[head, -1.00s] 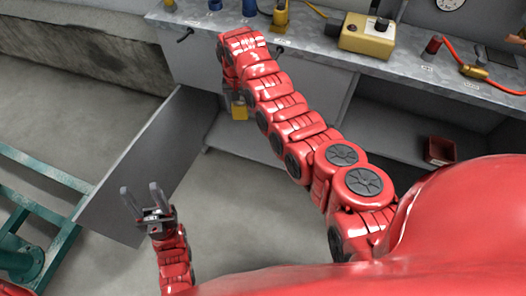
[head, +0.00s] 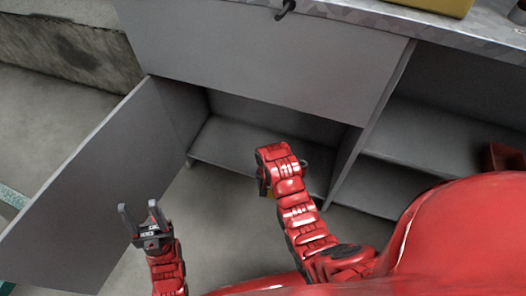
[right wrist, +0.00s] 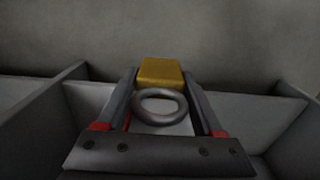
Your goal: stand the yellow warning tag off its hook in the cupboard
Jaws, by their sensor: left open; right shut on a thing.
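The yellow warning tag (right wrist: 160,72) is a small yellow block with a grey ring (right wrist: 160,105) between my right gripper's fingers in the right wrist view. My right gripper (right wrist: 160,80) is shut on it. In the head view only a sliver of yellow shows beside my right wrist, and the arm hides the rest. That wrist is in front of the open cupboard (head: 232,140), whose grey bottom board is bare where I see it. My left gripper (head: 139,208) is open and empty, in front of the open cupboard door.
The cupboard door (head: 75,190) stands swung open to the left. A hook (head: 285,9) sticks out from under the worktop (head: 390,14). An open shelf bay (head: 430,135) with a dark red box (head: 505,158) is at the right.

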